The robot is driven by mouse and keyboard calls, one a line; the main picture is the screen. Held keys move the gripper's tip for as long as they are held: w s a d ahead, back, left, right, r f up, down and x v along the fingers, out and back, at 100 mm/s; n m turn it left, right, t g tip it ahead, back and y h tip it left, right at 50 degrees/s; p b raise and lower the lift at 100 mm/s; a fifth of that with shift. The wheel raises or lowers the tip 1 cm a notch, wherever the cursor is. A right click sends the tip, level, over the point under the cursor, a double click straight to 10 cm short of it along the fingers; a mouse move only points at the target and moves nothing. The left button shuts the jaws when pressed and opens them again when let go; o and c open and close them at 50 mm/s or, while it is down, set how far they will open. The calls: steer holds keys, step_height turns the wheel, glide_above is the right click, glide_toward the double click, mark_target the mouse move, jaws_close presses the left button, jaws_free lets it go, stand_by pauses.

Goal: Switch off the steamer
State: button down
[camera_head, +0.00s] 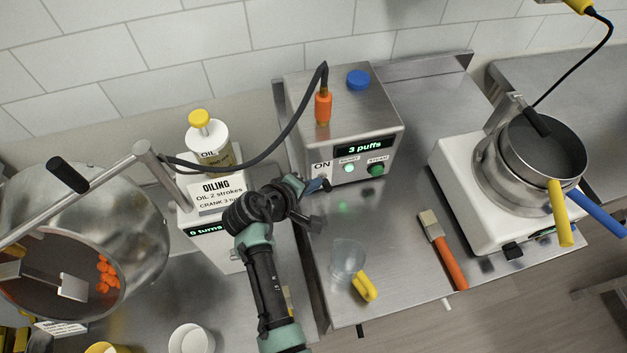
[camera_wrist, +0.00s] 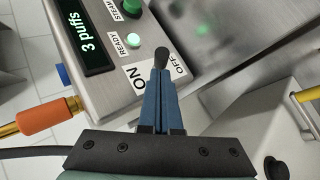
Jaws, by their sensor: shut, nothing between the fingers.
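The steamer (camera_head: 300,100) is a steel box on the metal bench, with a display (camera_head: 365,146) reading "3 puffs". It also shows in the wrist view (camera_wrist: 110,75). Its ready lamp (camera_wrist: 133,41) glows pale green beside the green STEAM button (camera_wrist: 130,8). An ON label (camera_wrist: 138,77) and an OFF label (camera_wrist: 177,66) flank a black-tipped switch lever (camera_wrist: 162,53). My gripper (camera_wrist: 160,78) is shut and empty, its blue fingertips right at the lever; I cannot tell whether they touch. The fingers hide the lever's base, and which way it is set is unclear.
An orange-handled steam wand (camera_head: 323,106) with a dark hose stands on the steamer. A clear cup with yellow handle (camera_head: 364,288) and an orange-handled brush (camera_head: 443,250) lie in front. The oil dispenser (camera_head: 208,145) is left, a hotplate with pan (camera_head: 540,150) right.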

steer(key=shift+f+b, duration=0.3)
steer(key=shift+b, duration=0.15)
